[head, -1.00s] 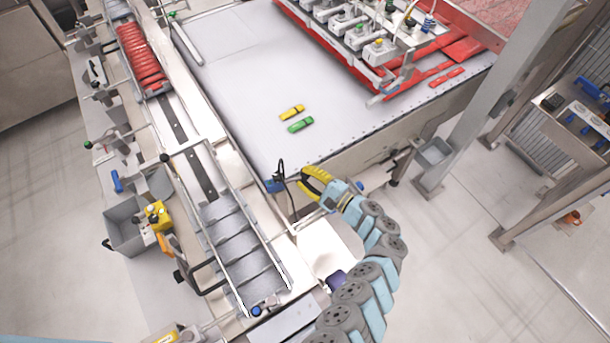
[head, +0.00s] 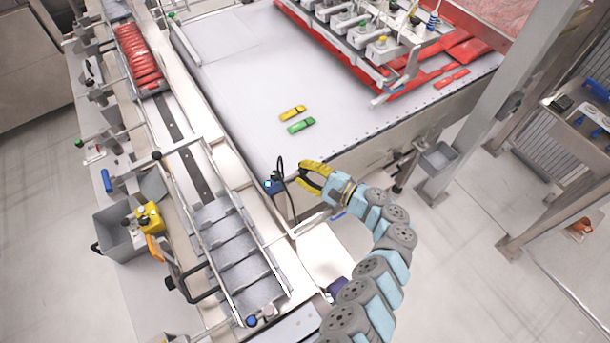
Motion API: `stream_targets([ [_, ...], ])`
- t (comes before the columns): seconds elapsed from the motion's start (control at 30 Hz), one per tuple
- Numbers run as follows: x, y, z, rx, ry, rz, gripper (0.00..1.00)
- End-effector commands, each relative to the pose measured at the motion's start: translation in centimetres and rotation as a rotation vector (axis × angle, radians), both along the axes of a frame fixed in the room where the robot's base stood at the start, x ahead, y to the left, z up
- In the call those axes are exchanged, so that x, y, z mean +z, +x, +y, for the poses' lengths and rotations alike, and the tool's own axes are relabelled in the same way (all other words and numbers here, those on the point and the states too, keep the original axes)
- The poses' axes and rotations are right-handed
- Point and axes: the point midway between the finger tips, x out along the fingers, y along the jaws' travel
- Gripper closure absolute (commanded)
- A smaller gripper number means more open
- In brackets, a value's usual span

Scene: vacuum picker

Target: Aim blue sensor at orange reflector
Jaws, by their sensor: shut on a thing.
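The blue sensor (head: 269,186) is a small blue block with a bright light-blue spot, at the near left corner of the pale table. A black cable or stem stands beside it. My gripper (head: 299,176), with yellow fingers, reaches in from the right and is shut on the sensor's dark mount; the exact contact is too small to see. An orange upright piece (head: 155,248) stands left of the metal tray, beside a yellow device; I cannot tell whether it is the orange reflector.
A yellow (head: 292,113) and a green (head: 301,125) toy-car-like piece lie on the pale table (head: 235,95). A slotted metal tray (head: 238,250) runs along the left. A grey bin (head: 118,232) is further left. A steel post (head: 490,125) stands at right.

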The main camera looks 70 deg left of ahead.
Motion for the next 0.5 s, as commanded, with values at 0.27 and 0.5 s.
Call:
stream_targets([
  [0.27, -0.11, -0.08, 0.06, 0.000, -0.003, 0.000, 0.71],
  [0.5, -0.06, -0.04, 0.05, 0.000, -0.002, 0.000, 0.39],
])
